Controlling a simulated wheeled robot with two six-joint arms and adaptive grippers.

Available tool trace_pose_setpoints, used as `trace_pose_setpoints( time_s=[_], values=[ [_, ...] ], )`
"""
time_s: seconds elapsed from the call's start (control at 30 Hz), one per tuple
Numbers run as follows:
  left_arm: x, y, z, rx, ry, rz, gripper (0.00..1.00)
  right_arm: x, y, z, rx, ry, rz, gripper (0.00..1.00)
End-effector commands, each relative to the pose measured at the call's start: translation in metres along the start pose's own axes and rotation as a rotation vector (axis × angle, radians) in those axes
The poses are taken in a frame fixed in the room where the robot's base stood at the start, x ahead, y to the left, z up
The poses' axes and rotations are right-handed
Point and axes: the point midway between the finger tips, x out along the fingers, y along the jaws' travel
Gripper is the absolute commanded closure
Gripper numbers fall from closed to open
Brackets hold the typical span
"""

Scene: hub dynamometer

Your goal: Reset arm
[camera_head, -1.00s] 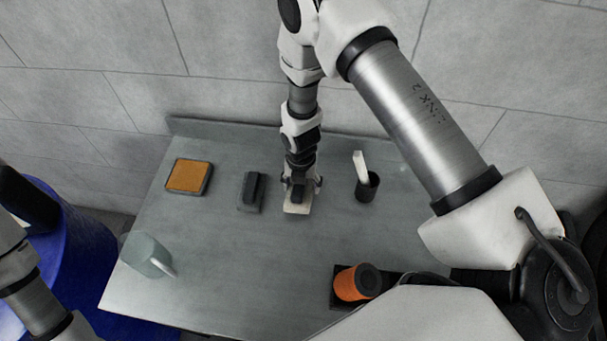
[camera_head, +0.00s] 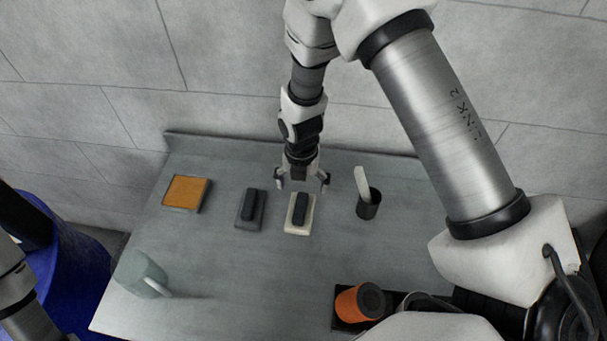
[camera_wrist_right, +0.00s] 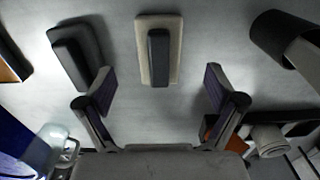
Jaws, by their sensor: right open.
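My right gripper (camera_head: 303,183) is open and empty, above the table just behind a cream block with a black grip on top (camera_head: 299,213). In the right wrist view, the open fingers (camera_wrist_right: 160,95) stand apart with bare table between them, and the cream block (camera_wrist_right: 173,50) lies beyond the fingertips. The block rests flat on the table, apart from the fingers. My left arm (camera_head: 35,295) shows only in part at the lower left of the head view; its gripper is not in view.
The grey table (camera_head: 230,280) holds a dark block (camera_head: 250,208), an orange-topped square pad (camera_head: 186,193), a glass mug (camera_head: 142,273), a black cup with a white stick (camera_head: 368,204) and an orange cylinder (camera_head: 358,303) on a black tray. A blue bin (camera_head: 75,265) stands left. A wall is behind.

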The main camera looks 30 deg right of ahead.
Motion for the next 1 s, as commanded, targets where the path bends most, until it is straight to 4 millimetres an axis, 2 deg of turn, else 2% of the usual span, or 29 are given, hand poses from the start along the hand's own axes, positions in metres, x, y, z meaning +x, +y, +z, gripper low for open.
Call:
trace_pose_setpoints(
  time_s=[0.1,0.23,0.77,0.87,1.0],
  values=[
    [0.009,0.0,0.0,0.0,0.0,0.0,0.03,-0.024,0.0,0.001,0.002,-0.003,0.002,0.07],
    [0.011,0.0,0.0,0.0,0.0,0.0,0.03,-0.04,0.0,0.001,0.001,-0.001,0.001,0.07],
    [0.009,0.0,0.0,0.0,0.0,0.0,0.03,-0.045,0.0,0.001,0.001,0.0,-0.001,0.07],
    [-0.004,0.0,0.0,0.0,0.0,0.0,0.03,-0.058,0.0,0.001,0.001,0.0,0.0,0.07],
    [-0.035,0.0,0.0,0.0,0.001,0.0,0.03,-0.089,-0.001,0.002,0.001,0.0,-0.001,0.07]
  ],
)
